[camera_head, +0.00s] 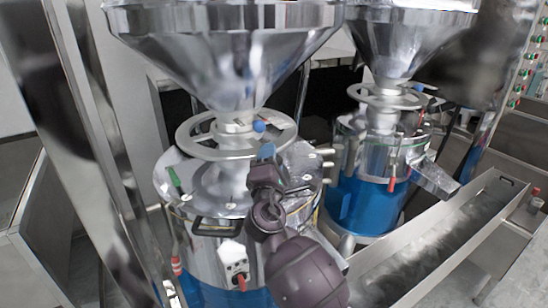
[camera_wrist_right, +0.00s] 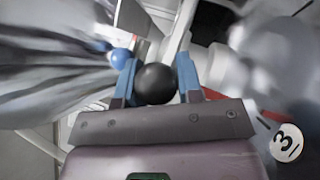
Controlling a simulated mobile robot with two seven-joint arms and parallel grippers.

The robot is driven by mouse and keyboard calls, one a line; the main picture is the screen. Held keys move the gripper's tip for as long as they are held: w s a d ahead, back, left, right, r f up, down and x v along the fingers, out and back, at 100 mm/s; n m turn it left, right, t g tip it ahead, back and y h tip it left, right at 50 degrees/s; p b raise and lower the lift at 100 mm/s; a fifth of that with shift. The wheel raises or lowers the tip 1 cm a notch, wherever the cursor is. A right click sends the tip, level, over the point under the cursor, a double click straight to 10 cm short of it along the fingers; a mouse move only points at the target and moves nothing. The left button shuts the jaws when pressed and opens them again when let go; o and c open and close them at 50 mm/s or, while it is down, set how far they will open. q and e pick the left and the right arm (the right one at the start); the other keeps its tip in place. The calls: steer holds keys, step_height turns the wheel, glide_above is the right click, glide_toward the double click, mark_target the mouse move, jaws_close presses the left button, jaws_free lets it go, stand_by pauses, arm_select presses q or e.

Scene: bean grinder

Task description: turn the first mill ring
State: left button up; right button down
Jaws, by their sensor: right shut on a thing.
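The first mill is the nearer one on the left, with a large steel hopper (camera_head: 225,50) above a shiny body. Its flat metal ring (camera_head: 200,153) sits below the hopper's neck. A small blue ball (camera_head: 259,126) is at the ring's right front; a blue ball (camera_wrist_right: 120,57) also shows in the right wrist view. My right gripper (camera_head: 266,151) is at the ring's front right edge. In the right wrist view its blue fingers (camera_wrist_right: 157,80) are shut on a black ball knob (camera_wrist_right: 155,84). The head view hides the knob. My left gripper is not in view.
A second mill with a blue base (camera_head: 365,205) and its own ring (camera_head: 385,97) stands behind to the right. A long steel trough (camera_head: 430,250) runs along the right front.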

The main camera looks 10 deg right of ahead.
steer(key=shift+a, duration=0.15)
steer(key=c, duration=0.8)
jaws_free()
steer(key=shift+a, duration=0.1)
steer(key=shift+s+f, duration=0.25)
steer(key=shift+s, duration=0.25)
steer(key=b+v, duration=0.1)
steer(key=v, duration=0.8)
steer(key=shift+s, duration=0.35)
steer(key=shift+a+f, duration=0.1)
steer(key=shift+f, duration=0.05)
